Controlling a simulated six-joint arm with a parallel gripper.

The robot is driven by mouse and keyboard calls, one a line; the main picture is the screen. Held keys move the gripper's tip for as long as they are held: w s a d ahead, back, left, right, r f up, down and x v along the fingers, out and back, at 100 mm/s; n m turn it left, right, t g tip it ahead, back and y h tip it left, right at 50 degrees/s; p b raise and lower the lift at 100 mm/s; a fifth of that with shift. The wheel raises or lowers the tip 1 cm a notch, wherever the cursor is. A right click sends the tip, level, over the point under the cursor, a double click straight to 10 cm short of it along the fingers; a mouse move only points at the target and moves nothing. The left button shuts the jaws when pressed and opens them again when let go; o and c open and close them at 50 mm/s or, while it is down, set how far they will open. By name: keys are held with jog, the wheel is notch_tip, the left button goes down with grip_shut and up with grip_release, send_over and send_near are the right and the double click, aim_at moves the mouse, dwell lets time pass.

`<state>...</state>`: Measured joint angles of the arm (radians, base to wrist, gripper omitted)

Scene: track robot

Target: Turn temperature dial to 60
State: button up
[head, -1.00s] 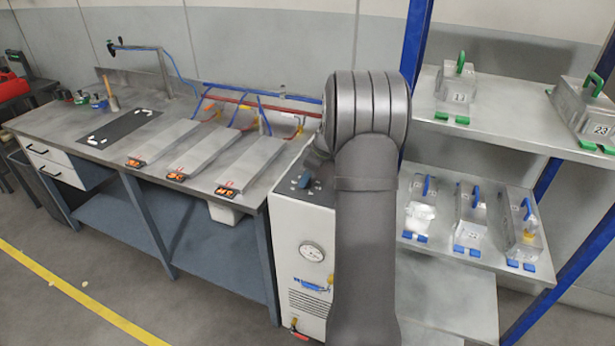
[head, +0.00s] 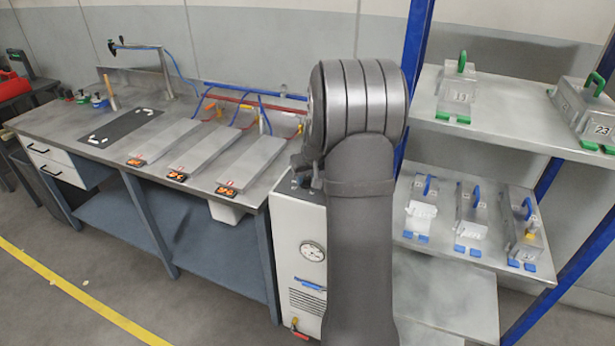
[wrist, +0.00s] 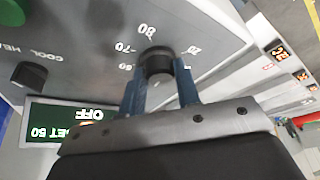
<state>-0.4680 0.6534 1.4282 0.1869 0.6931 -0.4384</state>
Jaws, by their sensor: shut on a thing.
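The temperature dial (wrist: 157,58) is a black knob on a light grey panel in the wrist view, with numbers such as 60, 70 and 80 printed around it. The panel appears upside down. My gripper (wrist: 159,76) has its two blue fingers on either side of the knob, shut on it. A display (wrist: 55,122) at the lower left shows "OFF" and a "SET" value that looks like 60 or 50, partly hidden by my gripper. The knob's pointer cannot be made out. In the head view my arm hides the gripper and the dial.
A green knob (wrist: 12,12) and a dark knob (wrist: 30,75) near the "COOL" and "HEAT" lettering are at the panel's left. The white cabinet (head: 290,230) with a gauge stands between the workbench (head: 75,148) and shelves with handled metal blocks.

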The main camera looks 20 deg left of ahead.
jog(key=m, duration=0.2)
jog(key=m+t+h, duration=0.1)
jog(key=m, duration=0.1)
jog(key=shift+s+a+m, duration=0.1)
jog(key=shift+a+m, duration=0.05)
jog(key=shift+m, duration=0.15)
jog(key=m+h, duration=0.2)
jog(key=m, duration=0.2)
jog(key=shift+a, duration=0.1)
dwell(0.4)
jog(key=o, duration=1)
jog(key=v, duration=1.7)
jog(key=shift+s+a+r, duration=0.1)
jog(key=shift+s, duration=0.2)
jog(key=x, duration=1.7)
jog(key=shift+w, duration=0.3)
